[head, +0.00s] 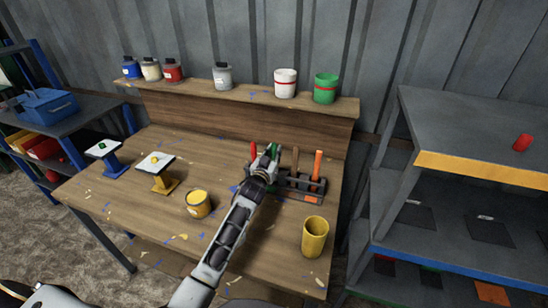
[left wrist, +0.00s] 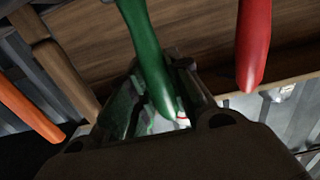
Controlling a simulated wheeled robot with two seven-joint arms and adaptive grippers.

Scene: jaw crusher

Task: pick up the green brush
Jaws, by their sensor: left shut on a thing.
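The green brush (head: 273,151) stands in the dark rack (head: 288,187) on the wooden workbench, between a red-handled brush and a brown-handled brush. My left gripper (head: 266,165) is at the rack and shut on the green handle, partly covering it in the head view. In the left wrist view the green handle (left wrist: 147,55) runs down between the two fingers of my left gripper (left wrist: 155,105). The lower part of the brush is hidden in the head view. My right gripper is not in view.
Close neighbours are the red handle (head: 253,151), brown handle (head: 295,160) and orange handle (head: 317,165). A yellow cup (head: 314,238) and yellow paint can (head: 198,205) stand in front. Paint cans line the back shelf (head: 250,95). A grey shelf unit (head: 460,120) is at right.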

